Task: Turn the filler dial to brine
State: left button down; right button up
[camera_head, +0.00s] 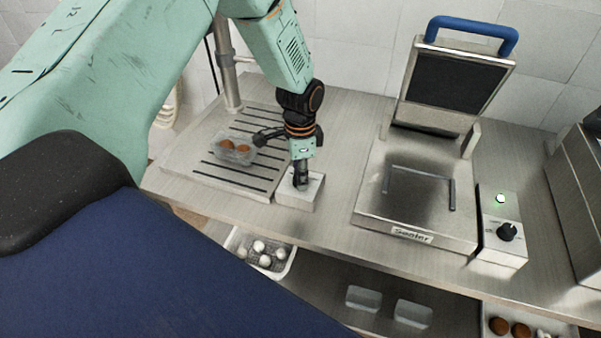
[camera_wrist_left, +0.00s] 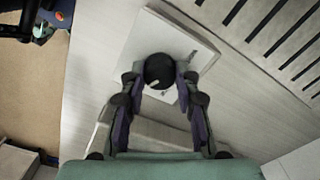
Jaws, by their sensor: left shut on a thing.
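The filler dial (camera_wrist_left: 159,68) is a round black knob on a pale control box (camera_head: 300,198) at the front right of the slotted filler base (camera_head: 188,158). My left gripper (camera_head: 301,181) points down over this box. In the left wrist view, its two fingers (camera_wrist_left: 159,84) are closed on the dial from both sides. A small pale mark shows near the knob's lower edge. The box lettering is too small to read, so I cannot tell the dial's setting. In the head view the gripper hides the dial. My right gripper is not in view.
A clear tray (camera_head: 235,148) with brown balls sits on the filler base, near its metal post (camera_head: 228,75). The sealer (camera_head: 415,200) stands open to the right, with its own black dial (camera_head: 507,231) and lit green light. Baskets and clear trays (camera_head: 364,298) lie below the counter.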

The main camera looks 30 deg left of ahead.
pick_arm(q)
jog(key=m, duration=0.3)
jog(key=shift+m, duration=0.3)
dwell(0.6)
jog(key=c, duration=1)
grip_release()
jog(key=shift+r, duration=0.1)
notch_tip(320, 180, up, 12)
jog(key=shift+f, duration=0.1)
